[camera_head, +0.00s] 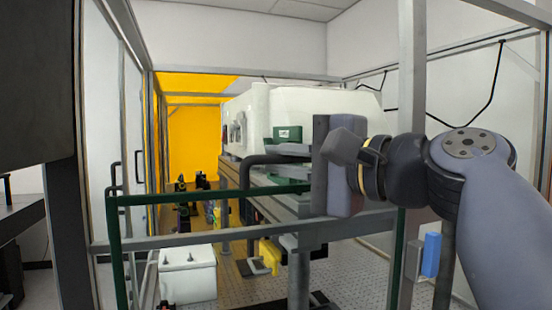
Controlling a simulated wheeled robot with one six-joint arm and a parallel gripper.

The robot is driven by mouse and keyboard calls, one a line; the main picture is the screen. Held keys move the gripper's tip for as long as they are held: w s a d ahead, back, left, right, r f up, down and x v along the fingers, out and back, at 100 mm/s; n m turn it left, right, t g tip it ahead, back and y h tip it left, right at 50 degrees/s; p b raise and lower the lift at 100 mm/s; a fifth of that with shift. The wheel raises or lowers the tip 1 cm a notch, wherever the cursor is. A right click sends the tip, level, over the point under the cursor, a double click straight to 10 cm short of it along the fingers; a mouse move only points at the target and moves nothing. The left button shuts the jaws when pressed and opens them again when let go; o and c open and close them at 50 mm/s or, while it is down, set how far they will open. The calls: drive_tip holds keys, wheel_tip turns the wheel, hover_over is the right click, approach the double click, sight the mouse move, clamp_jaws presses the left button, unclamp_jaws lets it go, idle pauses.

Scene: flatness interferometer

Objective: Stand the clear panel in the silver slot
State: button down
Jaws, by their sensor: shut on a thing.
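The clear panel (212,194) shows as a see-through sheet with dark green edges, standing upright in front of me. Its top edge and left edge are plain, and another green edge runs down at the right; its bottom is out of the picture. My gripper (330,185) is shut on the panel at its top edge, right of centre, with the arm reaching in from the right. The gripper hides part of that edge. I cannot pick out the silver slot for certain.
A grey metal rail (160,240) crosses behind the panel, between enclosure posts. Beyond are a large white instrument (310,108), a yellow screen (193,140) and a white box (187,275) on a perforated floor. A grey post (411,80) stands behind my arm. A blue object (431,255) hangs at the right.

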sight(285, 202)
drive_tip(key=shift+f+b, duration=2.35)
drive_tip(key=shift+f, duration=0.4)
drive_tip(key=c, duration=1.5)
unclamp_jaws()
drive_tip(key=shift+s, duration=0.1)
drive_tip(key=shift+c, duration=0.2)
drive_tip(key=shift+o, duration=0.9)
drive_tip(key=shift+f, duration=0.1)
drive_tip(key=shift+d, duration=0.1)
